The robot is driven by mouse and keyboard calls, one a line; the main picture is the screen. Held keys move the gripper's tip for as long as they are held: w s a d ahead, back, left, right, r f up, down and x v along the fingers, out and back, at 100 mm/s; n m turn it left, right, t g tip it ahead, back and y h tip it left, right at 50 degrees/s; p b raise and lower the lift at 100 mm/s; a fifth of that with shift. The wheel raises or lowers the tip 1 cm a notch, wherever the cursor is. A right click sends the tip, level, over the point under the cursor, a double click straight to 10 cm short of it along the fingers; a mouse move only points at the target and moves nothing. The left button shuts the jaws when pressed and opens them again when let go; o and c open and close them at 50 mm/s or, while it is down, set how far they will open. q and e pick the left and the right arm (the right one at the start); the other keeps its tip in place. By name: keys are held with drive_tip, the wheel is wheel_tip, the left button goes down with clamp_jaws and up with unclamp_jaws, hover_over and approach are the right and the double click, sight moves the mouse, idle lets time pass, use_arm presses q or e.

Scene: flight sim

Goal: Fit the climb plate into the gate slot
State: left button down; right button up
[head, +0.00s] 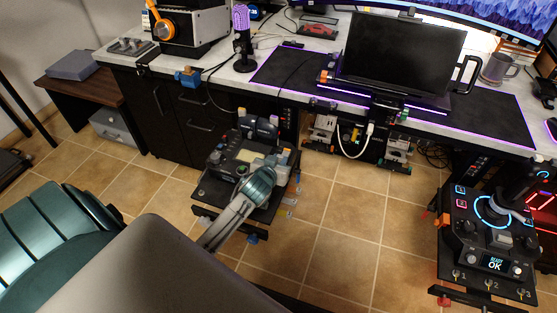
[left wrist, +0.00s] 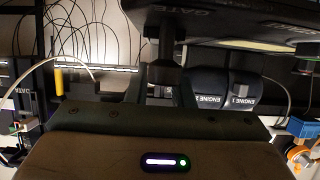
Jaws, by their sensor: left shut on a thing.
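My left gripper (left wrist: 165,85) is shut on a dark piece (left wrist: 167,55), which I take to be the climb plate. In the head view my teal wrist is over the throttle panel (head: 215,187) and hides the fingertips and most of the held piece. In the left wrist view a wide dark part (left wrist: 235,28) with upside-down lettering, partly reading GATE, crosses the top. I cannot tell whether it touches the held piece. Two dark levers (left wrist: 225,88) marked ENGINE stand behind the fingers. The gate slot cannot be made out. My right gripper is not in view.
A right control panel (head: 465,240) with a lit READY OK display stands at the right. The desk (head: 225,75) behind carries a laptop-like screen (head: 405,50) and a purple microphone (head: 241,25). The tiled floor (head: 335,245) between the panels is clear.

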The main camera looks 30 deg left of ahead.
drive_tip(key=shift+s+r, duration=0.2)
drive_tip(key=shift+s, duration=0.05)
use_arm(q)
drive_tip(key=c, duration=1.2)
unclamp_jaws()
drive_tip(key=shift+o, duration=0.2)
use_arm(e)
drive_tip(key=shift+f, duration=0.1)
use_arm(q)
drive_tip(key=shift+s, duration=0.1)
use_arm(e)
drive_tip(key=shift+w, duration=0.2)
use_arm(q)
drive_tip(key=v, duration=1)
drive_tip(key=shift+s, duration=0.25)
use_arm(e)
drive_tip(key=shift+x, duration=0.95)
use_arm(q)
drive_tip(key=shift+s+d, duration=0.1)
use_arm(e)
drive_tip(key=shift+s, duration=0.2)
